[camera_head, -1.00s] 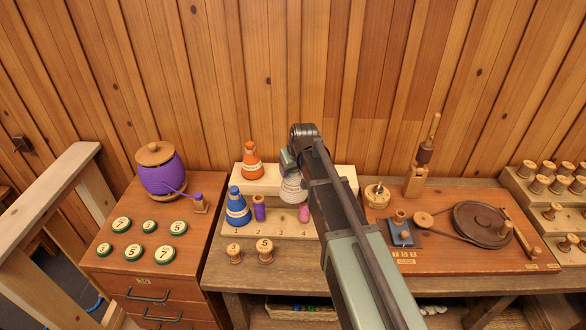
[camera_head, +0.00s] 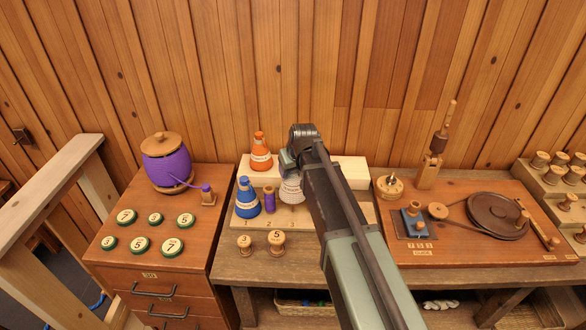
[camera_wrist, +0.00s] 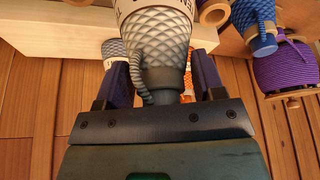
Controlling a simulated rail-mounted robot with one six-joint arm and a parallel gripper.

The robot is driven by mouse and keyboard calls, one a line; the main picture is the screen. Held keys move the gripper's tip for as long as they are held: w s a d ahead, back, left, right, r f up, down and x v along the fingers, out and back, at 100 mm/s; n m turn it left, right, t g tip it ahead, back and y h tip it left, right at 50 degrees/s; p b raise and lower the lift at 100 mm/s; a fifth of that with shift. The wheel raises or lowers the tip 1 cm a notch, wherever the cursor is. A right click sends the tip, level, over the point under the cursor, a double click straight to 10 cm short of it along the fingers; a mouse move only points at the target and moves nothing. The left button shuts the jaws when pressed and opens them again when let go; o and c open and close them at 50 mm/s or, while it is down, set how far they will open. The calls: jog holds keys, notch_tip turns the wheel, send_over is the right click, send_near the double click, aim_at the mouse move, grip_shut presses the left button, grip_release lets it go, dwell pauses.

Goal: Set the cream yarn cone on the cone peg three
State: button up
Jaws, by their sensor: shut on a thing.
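The cream yarn cone (camera_head: 290,191) hangs upright in my gripper (camera_head: 288,162), above the stand's front step. It also shows in the wrist view (camera_wrist: 155,35), looking greyish, with its narrow end between my two fingers (camera_wrist: 162,82). Peg three (camera_head: 292,208) shows as a short wooden stub just below the cone, above the number 3. The cone's lower rim seems a little above it; I cannot tell whether they touch. The peg stand (camera_head: 262,222) is pale wood with numbers on its front. Its right part is hidden by my arm.
A blue cone (camera_head: 247,199) stands at number 1 and a purple spool (camera_head: 269,198) at number 2. An orange cone (camera_head: 260,153) stands on the back step. Two wooden spools (camera_head: 276,238) are in front. A purple yarn drum (camera_head: 167,165) stands left.

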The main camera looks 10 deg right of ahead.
aim_at(293, 187)
jog(key=shift+f+b, duration=2.25)
jog(key=shift+f, duration=0.25)
jog(key=shift+f+b, duration=0.95)
jog(key=shift+f+b, duration=0.55)
jog(key=shift+f, duration=0.05)
jog(key=o, duration=1.2)
jog(key=shift+o, duration=0.2)
jog(key=p+v, duration=1)
jog(key=v, duration=0.1)
jog(key=shift+r, duration=0.1)
